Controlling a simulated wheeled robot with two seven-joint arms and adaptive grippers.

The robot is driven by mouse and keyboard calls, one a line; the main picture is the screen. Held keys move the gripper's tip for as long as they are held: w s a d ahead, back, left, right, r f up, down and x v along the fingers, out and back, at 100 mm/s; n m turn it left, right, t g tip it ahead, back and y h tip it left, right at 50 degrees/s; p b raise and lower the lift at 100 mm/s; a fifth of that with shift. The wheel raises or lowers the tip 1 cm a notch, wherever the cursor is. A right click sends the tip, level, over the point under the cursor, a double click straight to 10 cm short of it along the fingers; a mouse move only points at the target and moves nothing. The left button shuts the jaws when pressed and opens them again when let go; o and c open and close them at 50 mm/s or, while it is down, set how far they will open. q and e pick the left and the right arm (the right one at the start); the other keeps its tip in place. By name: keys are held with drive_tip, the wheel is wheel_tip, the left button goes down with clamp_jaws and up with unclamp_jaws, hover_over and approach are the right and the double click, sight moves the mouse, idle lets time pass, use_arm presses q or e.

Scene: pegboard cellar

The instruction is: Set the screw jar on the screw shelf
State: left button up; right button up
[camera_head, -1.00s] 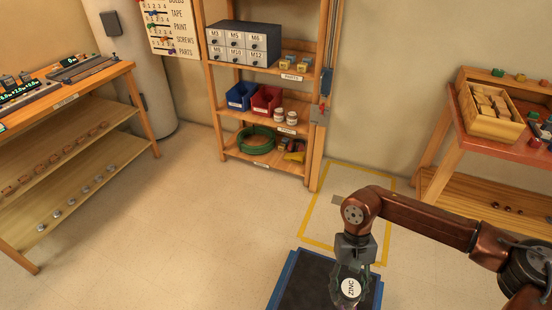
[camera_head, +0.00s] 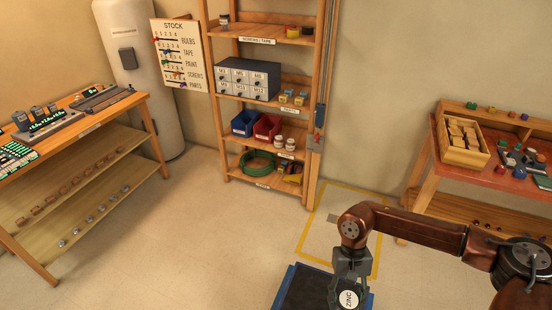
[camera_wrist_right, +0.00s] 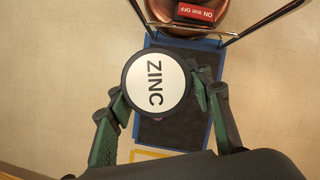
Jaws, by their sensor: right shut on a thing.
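The jar (camera_head: 349,298) has a round white lid marked ZINC. My right gripper (camera_head: 348,288) is shut on it and holds it above a dark, blue-edged tray. In the right wrist view the lid (camera_wrist_right: 157,84) sits between the fingers of the right gripper (camera_wrist_right: 160,100), and the jar's body is mostly hidden under it. The tall wooden shelf unit (camera_head: 218,134) stands against the back wall, apart from the jar. Its third level down holds two white-lidded jars (camera_head: 284,141) beside bins; that level's label is too small to read. My left gripper is not in view.
The blue-edged tray (camera_head: 290,287) is below the jar. A yellow floor outline (camera_head: 312,220) lies before the shelf unit's right side. A wooden bench (camera_head: 150,130) stands left and a red-topped table (camera_head: 480,173) right. Open floor lies between. Blue (camera_head: 243,123) and red (camera_head: 267,127) bins share the jars' level.

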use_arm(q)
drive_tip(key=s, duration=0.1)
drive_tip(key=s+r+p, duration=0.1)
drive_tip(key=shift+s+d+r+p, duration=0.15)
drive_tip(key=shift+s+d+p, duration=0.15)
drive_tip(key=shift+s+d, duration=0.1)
